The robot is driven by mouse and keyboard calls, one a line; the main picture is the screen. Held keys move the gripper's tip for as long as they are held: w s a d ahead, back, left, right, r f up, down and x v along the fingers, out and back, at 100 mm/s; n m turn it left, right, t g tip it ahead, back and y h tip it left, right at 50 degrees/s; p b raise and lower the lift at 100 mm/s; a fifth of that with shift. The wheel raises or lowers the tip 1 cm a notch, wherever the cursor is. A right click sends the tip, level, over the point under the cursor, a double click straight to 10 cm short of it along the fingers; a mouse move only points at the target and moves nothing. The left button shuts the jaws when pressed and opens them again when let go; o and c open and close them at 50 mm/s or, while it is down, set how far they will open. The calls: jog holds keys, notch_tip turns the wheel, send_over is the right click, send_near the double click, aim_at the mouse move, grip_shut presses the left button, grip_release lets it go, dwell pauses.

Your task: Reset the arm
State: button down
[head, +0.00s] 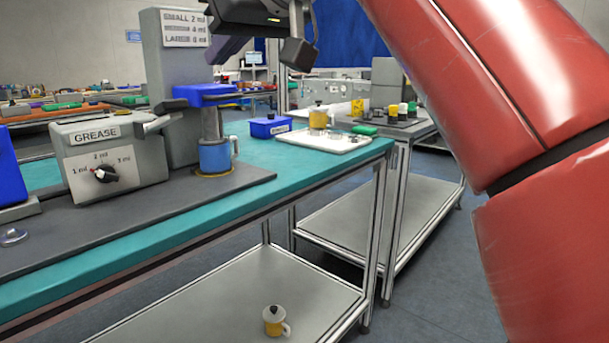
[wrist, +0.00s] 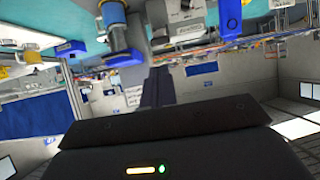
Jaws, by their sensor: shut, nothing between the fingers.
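My gripper (wrist: 158,76) shows in the wrist view as a dark body with its fingers together and nothing between them. In the head view the dark gripper (head: 226,48) is at the top, in front of the grey dispensing machine and apparently above the tabletop. Its fingertips are hard to make out there. My red arm fills the right side of the head view. The wrist view is upside down, with the bench items hanging from the top.
A grease machine (head: 115,160), a blue mug (head: 215,155) under the dispenser and a blue bin (head: 270,127) stand on the teal bench (head: 310,160). A white tray (head: 345,142) holds a yellow mug (head: 319,117). A yellow lidded mug (head: 275,320) sits on the lower shelf.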

jog(key=s+d+f+m+h, duration=0.35)
jog(key=d+f, duration=0.65)
jog(key=f, duration=0.5)
jog(key=s+d+f+m+h, duration=0.4)
jog(key=d+f, duration=0.5)
jog(key=f, duration=0.6)
jog(key=s+d+f+m+g+h, duration=0.1)
jog(key=s+d+f, duration=0.2)
jog(key=f, duration=0.4)
jog(key=s+d+f+m+g, duration=0.1)
jog(key=s+d+f, duration=0.2)
jog(key=f, duration=0.4)
jog(key=shift+s+h, duration=0.25)
jog(key=shift+h, duration=0.1)
jog(key=shift+m, duration=0.25)
